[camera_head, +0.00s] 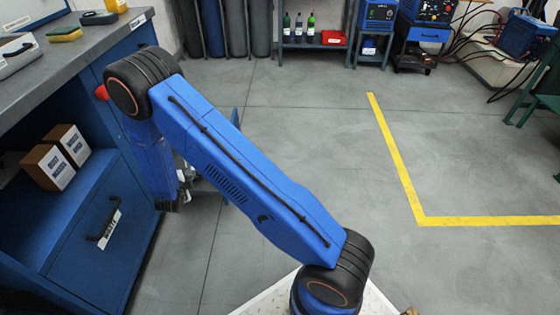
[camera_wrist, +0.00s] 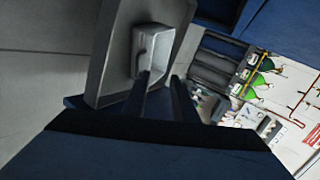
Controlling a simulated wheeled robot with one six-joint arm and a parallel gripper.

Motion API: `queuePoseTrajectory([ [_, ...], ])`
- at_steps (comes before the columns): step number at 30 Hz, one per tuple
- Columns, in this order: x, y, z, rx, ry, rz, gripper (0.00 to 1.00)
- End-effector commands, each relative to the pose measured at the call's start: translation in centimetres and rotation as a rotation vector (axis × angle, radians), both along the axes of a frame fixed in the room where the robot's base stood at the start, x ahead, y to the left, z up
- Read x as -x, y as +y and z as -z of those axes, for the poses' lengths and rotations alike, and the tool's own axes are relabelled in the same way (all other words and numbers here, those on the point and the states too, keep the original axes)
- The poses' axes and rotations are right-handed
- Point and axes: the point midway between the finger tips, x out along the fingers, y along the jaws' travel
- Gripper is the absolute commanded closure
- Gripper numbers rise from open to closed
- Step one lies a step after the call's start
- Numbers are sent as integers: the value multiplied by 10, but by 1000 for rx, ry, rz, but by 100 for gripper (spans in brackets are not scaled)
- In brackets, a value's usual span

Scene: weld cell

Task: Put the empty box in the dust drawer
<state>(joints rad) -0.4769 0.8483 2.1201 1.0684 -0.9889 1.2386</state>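Two small brown boxes with white labels, a left box (camera_head: 47,167) and a right box (camera_head: 70,143), stand side by side on the open shelf of the blue bench in the head view. Their print is too small to read, and I cannot tell which is empty. Right below is a closed blue drawer (camera_head: 82,262) with a black handle (camera_head: 107,222) and a white label (camera_head: 110,231), also unclear. My gripper (camera_wrist: 162,82) shows in the wrist view with its two dark fingers apart and nothing between them. Beyond the fingertips is a pale box-like fitting (camera_wrist: 152,50) on a grey panel.
The grey bench top (camera_head: 60,55) carries a yellow sponge (camera_head: 65,34) and a white case (camera_head: 17,53). Gas cylinders (camera_head: 235,28) and a bottle shelf (camera_head: 310,45) line the back wall. Open floor with a yellow line (camera_head: 397,165) lies to the right.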

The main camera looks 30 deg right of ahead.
Motion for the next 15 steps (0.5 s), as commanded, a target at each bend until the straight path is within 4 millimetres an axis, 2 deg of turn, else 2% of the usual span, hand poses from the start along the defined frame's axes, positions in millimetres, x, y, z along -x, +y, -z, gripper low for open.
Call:
queuePoseTrajectory([
  [1, -4, 0, -18, -13, 14, -26, 74],
  [8, -10, 7, -87, -39, 98, -190, 74],
  [15, 1, 9, -160, -29, 170, -376, 74],
])
